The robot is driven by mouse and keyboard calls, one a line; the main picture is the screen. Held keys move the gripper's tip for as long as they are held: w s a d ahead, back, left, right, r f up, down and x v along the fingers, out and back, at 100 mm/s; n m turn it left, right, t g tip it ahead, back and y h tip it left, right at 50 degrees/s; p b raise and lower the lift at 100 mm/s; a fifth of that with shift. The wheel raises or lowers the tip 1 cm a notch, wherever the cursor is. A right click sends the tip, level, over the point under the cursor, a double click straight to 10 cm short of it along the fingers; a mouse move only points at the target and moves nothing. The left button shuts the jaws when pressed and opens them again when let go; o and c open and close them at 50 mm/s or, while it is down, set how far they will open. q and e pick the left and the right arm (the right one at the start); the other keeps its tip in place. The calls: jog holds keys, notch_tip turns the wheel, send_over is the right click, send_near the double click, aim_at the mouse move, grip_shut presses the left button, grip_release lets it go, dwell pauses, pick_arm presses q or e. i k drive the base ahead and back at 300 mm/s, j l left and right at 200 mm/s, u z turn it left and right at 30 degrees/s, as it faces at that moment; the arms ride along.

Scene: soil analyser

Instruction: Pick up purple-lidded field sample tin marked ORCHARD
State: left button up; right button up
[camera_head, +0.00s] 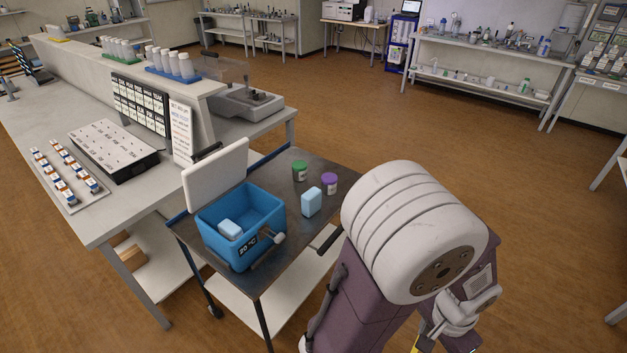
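A small tin with a purple lid (329,180) stands upright on the dark top of a cart (272,262), near its right edge. Its label is too small to read, so I cannot tell whether it says ORCHARD. A similar tin with a green lid (300,169) stands just left of and behind it. A light blue block (311,202) stands in front of the purple-lidded tin, a little to the left. Large white and purple links of my own body fill the lower right, close to the tin in the picture. Neither gripper is seen.
A blue cooler box (270,213) with its white lid (216,177) raised stands on the cart's left part, another light blue block (230,229) inside. A lab bench (100,222) with sample racks and a black panel stands left. Open brown floor (370,110) lies behind the cart.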

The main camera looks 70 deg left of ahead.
aim_at(329, 180)
jog(key=i+j+u, duration=0.15)
jog(key=u, duration=0.3)
jog(key=i+u, duration=0.3)
jog(key=u, duration=0.15)
jog(key=i+u, duration=0.25)
jog(key=u, duration=0.2)
jog(key=i+l+u, duration=0.1)
jog(key=u, duration=0.35)
jog(key=i+l+u, duration=0.2)
jog(key=u, duration=0.25)
jog(key=i+l+u, duration=0.25)
jog(key=u, duration=0.15)
jog(key=i+l+u, duration=0.15)
jog(key=l+u, duration=0.3)
jog(key=i+u, duration=0.15)
jog(key=u, duration=0.25)
jog(key=i+u, duration=0.15)
jog(key=u, duration=0.2)
jog(key=i+l+u, duration=0.15)
jog(key=u, duration=0.25)
jog(key=i+l+u, duration=0.1)
jog(key=u, duration=0.25)
